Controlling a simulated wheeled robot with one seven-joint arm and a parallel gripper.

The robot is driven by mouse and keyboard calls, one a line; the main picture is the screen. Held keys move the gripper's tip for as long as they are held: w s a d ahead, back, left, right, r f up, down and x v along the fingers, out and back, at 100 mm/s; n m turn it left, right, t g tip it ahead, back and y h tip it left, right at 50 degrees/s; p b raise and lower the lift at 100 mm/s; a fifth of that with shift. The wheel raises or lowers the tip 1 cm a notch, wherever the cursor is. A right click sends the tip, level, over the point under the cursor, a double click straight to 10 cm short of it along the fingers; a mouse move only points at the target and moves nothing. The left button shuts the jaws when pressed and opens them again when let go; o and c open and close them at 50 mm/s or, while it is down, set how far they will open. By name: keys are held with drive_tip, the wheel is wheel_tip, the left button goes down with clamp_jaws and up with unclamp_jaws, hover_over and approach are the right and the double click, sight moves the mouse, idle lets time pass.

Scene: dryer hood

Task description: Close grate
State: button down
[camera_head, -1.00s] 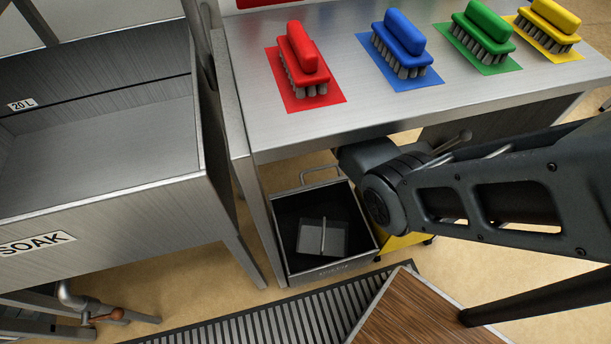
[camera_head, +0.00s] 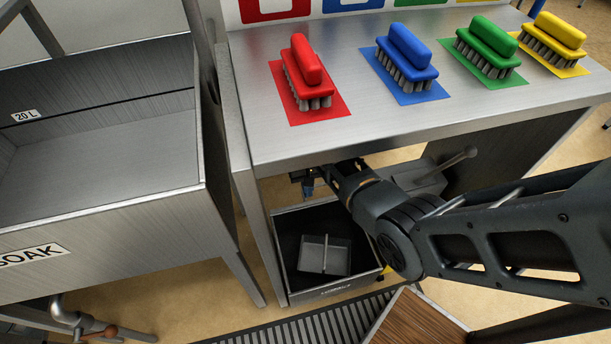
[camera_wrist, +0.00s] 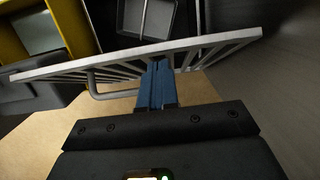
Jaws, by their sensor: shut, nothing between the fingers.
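The grate (camera_wrist: 205,48) is a pale metal barred panel seen nearly edge-on in the wrist view, with a bar handle (camera_wrist: 112,92) on its near side. My gripper (camera_wrist: 157,66) has its blue fingers shut and empty, with the tips at the grate's bars; whether they touch cannot be told. Beyond the grate is a dark bin with a grey tray (camera_wrist: 147,14) inside. In the head view, my gripper (camera_head: 308,187) is under the bench, above the back of the dark bin (camera_head: 340,292). The grate is not clearly visible there.
The steel bench (camera_head: 270,140) above carries red, blue, green and yellow brushes. The SOAK basin (camera_head: 110,225) stands left. A slatted floor drain (camera_head: 300,332) and a wooden-topped block (camera_head: 415,325) are in front. A yellow-edged unit (camera_wrist: 75,25) lies left in the wrist view.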

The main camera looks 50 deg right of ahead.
drive_tip(key=shift+s+a+f, duration=0.1)
drive_tip(key=shift+s, duration=0.05)
drive_tip(key=shift+s, duration=0.1)
drive_tip(key=shift+s+a+f, duration=0.1)
drive_tip(key=shift+s+a, duration=0.2)
drive_tip(key=s+a+f+t+h+p, duration=0.2)
drive_tip(key=s+a+f, duration=0.1)
drive_tip(key=s, duration=0.2)
drive_tip(key=t+h+b, duration=0.3)
drive_tip(key=t+b, duration=0.2)
drive_tip(key=b, duration=1.2)
hover_over(323, 287)
drive_tip(key=s, duration=0.1)
wheel_tip(323, 287, down, 23)
drive_tip(key=shift+s+a+f+b, duration=0.15)
drive_tip(key=shift+a+f+b, duration=0.15)
drive_tip(key=shift+f, duration=0.25)
drive_tip(key=shift+s+a+f+b, duration=0.1)
drive_tip(key=shift+a+f+b, duration=0.15)
drive_tip(key=shift+f, duration=0.3)
drive_tip(key=shift+f+g+y, duration=0.1)
drive_tip(key=shift+g+y, duration=0.2)
